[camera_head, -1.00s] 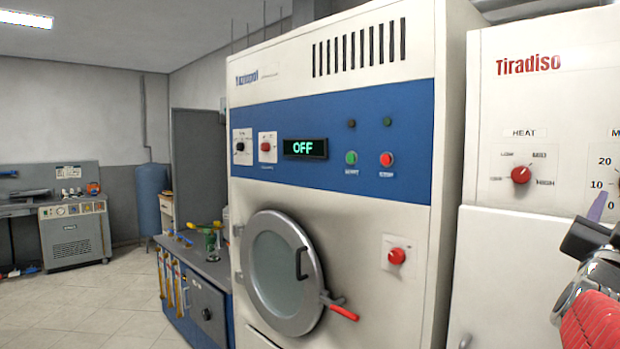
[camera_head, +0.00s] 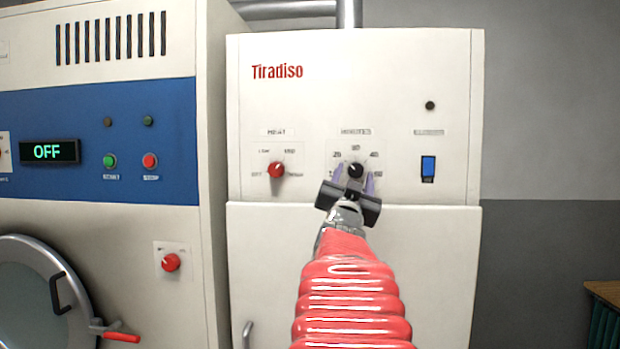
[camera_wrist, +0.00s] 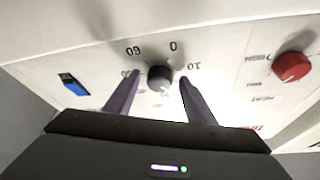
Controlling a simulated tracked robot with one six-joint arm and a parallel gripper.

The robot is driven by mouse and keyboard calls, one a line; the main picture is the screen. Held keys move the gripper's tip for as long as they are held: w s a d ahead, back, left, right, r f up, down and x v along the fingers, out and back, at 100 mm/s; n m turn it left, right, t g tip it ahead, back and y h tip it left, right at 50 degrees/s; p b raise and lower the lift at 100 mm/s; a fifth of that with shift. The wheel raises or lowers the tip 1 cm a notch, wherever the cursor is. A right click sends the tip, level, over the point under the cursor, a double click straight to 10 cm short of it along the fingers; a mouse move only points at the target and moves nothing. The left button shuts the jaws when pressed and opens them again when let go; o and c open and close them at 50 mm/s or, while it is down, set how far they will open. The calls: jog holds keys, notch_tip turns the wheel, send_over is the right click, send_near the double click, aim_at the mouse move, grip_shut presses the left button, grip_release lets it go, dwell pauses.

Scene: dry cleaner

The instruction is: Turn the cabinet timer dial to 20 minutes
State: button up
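The cabinet timer dial (camera_head: 356,170) is a black knob under the minutes label on the white Tiradiso cabinet (camera_head: 300,110). Numbers ring it; I cannot tell which one it points at. My gripper (camera_head: 354,178) is in front of the dial, with one purple finger on each side of it. The wrist view shows the dial (camera_wrist: 160,77) upside down between the two spread fingertips (camera_wrist: 160,79), with gaps that look open on both sides. Whether either finger touches the knob is unclear. My gripper partly hides the lower part of the scale.
A red heat dial (camera_head: 277,170) is left of the timer and a blue switch (camera_head: 428,168) is right of it. A blue and white machine (camera_head: 100,220) with an OFF display (camera_head: 50,151) stands close on the left. Bare grey wall is on the right.

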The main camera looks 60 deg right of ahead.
jog(key=c, duration=1)
jog(key=shift+s+n+t, duration=0.1)
jog(key=shift+n+t, duration=0.3)
jog(key=shift+n, duration=0.1)
jog(key=shift+n+t, duration=0.4)
jog(key=shift+n, duration=0.4)
jog(key=o, duration=1)
